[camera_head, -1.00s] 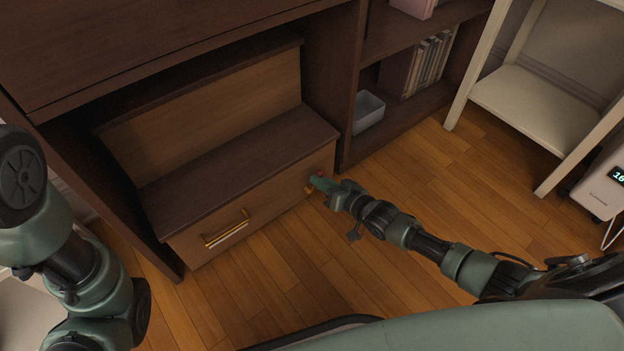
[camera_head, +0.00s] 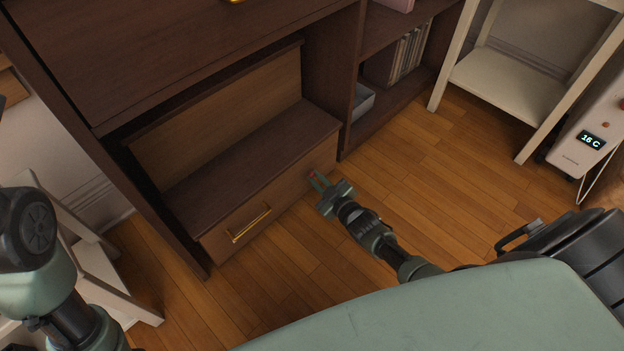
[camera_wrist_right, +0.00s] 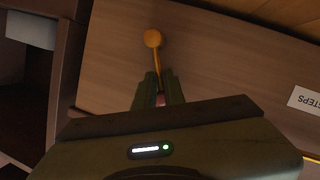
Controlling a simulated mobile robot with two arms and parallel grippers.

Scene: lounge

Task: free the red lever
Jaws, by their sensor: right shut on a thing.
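A wooden step unit (camera_head: 282,148) with a dark tread and a lighter front sits in the recess of a dark cabinet. My right gripper (camera_head: 317,180) is at the right end of its front. The red lever (camera_head: 313,174) shows as a small red spot at the fingertips.
The unit's front has a brass handle (camera_head: 250,226) and a white STEPS label (camera_wrist_right: 309,103). A shelf with books (camera_head: 408,52) is to the right, then a white side table (camera_head: 505,92) and a heater (camera_head: 592,135). Wooden floor is clear before the unit.

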